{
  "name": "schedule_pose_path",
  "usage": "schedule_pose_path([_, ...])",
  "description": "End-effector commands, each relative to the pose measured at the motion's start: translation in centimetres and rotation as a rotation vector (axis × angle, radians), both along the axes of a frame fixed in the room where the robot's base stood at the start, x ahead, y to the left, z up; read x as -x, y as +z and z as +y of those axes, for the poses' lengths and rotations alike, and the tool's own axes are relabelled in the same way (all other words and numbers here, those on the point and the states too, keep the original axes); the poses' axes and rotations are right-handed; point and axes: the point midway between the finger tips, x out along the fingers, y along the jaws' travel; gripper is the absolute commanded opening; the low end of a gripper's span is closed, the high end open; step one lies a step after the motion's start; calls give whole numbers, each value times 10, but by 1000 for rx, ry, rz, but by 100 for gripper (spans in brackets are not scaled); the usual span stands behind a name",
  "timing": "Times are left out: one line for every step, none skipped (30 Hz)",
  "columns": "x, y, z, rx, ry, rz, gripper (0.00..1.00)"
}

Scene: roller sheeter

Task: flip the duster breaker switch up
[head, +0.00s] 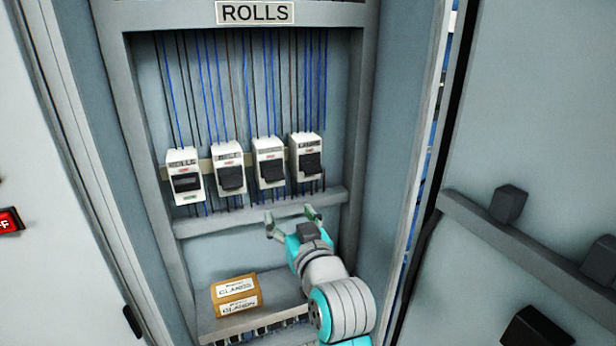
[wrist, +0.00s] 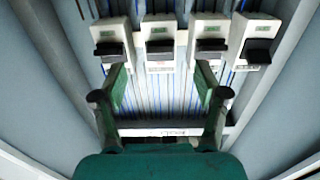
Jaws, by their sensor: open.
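Several white breakers with black switches hang in a row on a rail inside the cabinet in the head view: the leftmost (head: 184,160), the second (head: 222,155), the third (head: 268,153) and the rightmost (head: 303,139). Their labels are too blurred to tell surely which is the duster's. The leftmost switch sits differently: a green mark shows below it, while the others show red marks above low-hanging switches. My gripper (head: 291,214) is open and empty, below the right-hand breakers. In the wrist view its fingers (wrist: 161,80) stand apart, short of the breakers along the top.
A grey ledge (head: 215,224) runs below the breakers. A cardboard box (head: 236,296) sits on the lower shelf, left of my arm. Blue and dark wires run above and below the breakers. The cabinet's side frames (head: 385,130) and the open door (head: 540,150) bound the space at right.

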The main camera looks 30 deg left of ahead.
Motion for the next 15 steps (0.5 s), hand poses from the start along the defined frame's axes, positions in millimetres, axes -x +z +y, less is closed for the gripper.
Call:
schedule_pose_path([2,12,8,-2,14,-6,73])
schedule_pose_path([2,16,12,-1,19,-8,73])
schedule_pose_path([3,20,15,-1,25,-8,73])
schedule_pose_path([3,22,17,0,28,-9,73])
schedule_pose_path([3,24,18,-1,30,-10,73])
schedule_pose_path([2,26,20,0,32,-11,73])
schedule_pose_path([2,26,21,0,32,-11,73])
schedule_pose_path([1,26,22,0,32,-11,73])
schedule_pose_path([-2,26,25,1,32,-10,73])
schedule_pose_path([-4,25,27,1,32,-9,73])
schedule_pose_path([-6,26,30,1,32,-10,73])
schedule_pose_path([-10,26,35,0,32,-11,73])
schedule_pose_path([-13,26,38,0,32,-11,73])
schedule_pose_path([-17,26,42,1,32,-11,73])
schedule_pose_path([-21,26,48,1,32,-11,73])
